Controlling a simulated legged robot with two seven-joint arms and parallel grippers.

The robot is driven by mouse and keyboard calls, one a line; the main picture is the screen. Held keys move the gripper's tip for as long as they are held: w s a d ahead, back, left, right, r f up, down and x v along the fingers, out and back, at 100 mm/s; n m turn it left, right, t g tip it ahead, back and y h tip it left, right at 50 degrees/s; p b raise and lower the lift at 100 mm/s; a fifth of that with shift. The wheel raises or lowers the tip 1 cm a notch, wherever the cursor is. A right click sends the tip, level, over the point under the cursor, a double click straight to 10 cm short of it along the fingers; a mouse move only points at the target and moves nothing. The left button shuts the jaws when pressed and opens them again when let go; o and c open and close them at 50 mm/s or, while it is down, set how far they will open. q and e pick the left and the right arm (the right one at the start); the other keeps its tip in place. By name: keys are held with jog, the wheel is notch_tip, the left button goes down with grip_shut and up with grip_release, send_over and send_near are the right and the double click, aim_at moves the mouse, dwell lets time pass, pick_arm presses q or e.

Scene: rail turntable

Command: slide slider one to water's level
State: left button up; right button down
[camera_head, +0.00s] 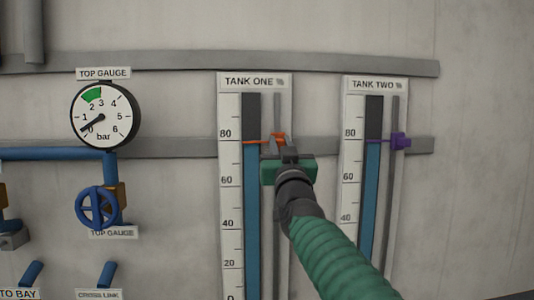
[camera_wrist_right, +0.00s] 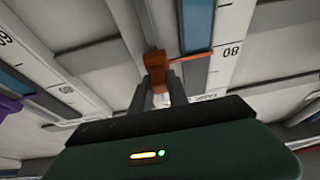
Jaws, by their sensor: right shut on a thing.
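The tank one gauge panel (camera_head: 230,160) is in the middle of the head view, with a blue water column (camera_head: 251,200) under a dark section. Slider one (camera_head: 278,139) is orange and sits on the vertical rail right of the column. Its thin pointer reaches across the column at the top edge of the blue, a little under the 80 mark. My right gripper (camera_head: 289,154) is shut on slider one from below and in front. In the right wrist view the fingers hold the orange slider (camera_wrist_right: 157,68). My left gripper is not in view.
The tank two gauge (camera_head: 351,150) with a purple slider (camera_head: 399,141) stands to the right. A round pressure gauge (camera_head: 105,115) and a blue valve wheel (camera_head: 98,207) are at the left. Grey horizontal rails (camera_head: 180,63) run along the wall.

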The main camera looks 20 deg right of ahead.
jog(key=shift+d+r, duration=0.4)
jog(key=shift+r, duration=0.05)
jog(key=shift+a+r, duration=0.1)
jog(key=shift+a, duration=0.05)
jog(key=shift+w+a, duration=0.1)
jog(key=shift+a, duration=0.35)
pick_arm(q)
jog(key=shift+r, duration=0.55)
pick_arm(e)
jog(key=shift+d, duration=0.15)
jog(key=c, duration=1.3)
grip_release()
jog(key=shift+w+a, duration=0.1)
jog(key=shift+a, duration=0.25)
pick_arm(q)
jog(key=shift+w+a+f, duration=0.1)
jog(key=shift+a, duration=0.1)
pick_arm(e)
jog(key=shift+d, duration=0.1)
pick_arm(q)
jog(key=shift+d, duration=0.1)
pick_arm(e)
jog(key=shift+d, duration=0.2)
jog(key=shift+a, duration=0.1)
